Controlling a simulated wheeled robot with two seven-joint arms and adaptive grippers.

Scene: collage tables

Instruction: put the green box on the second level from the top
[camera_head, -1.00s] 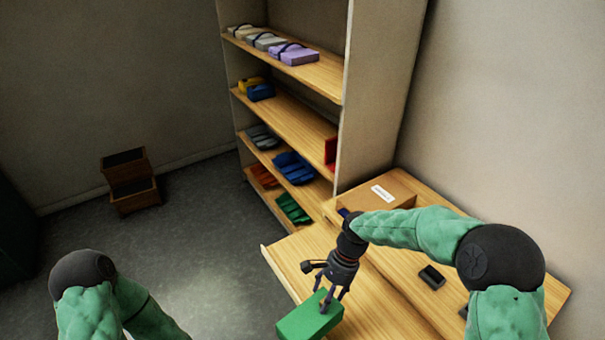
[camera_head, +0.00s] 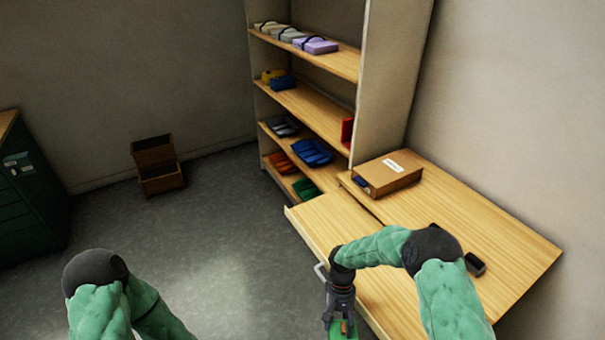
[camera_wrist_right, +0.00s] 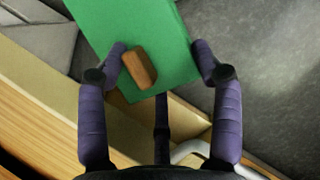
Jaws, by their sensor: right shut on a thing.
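My right gripper (camera_head: 341,316) is shut on the green box (camera_head: 343,329), at the bottom edge of the head view, beside the table's drawer front. Most of the box is hidden or cut off there. In the right wrist view the green box (camera_wrist_right: 155,25) sits between the fingers, with a brown handle-like piece (camera_wrist_right: 139,68) on its face. The shelf unit (camera_head: 383,85) stands beyond the table. My left gripper is out of view.
The wooden table (camera_head: 470,225) carries a cardboard box (camera_head: 388,174) and a small black object (camera_head: 475,264). Purple, grey and cream boxes fill part of the top visible shelf. Brown crates (camera_head: 157,165) and a dark green cabinet (camera_head: 30,190) stand left. The floor between is clear.

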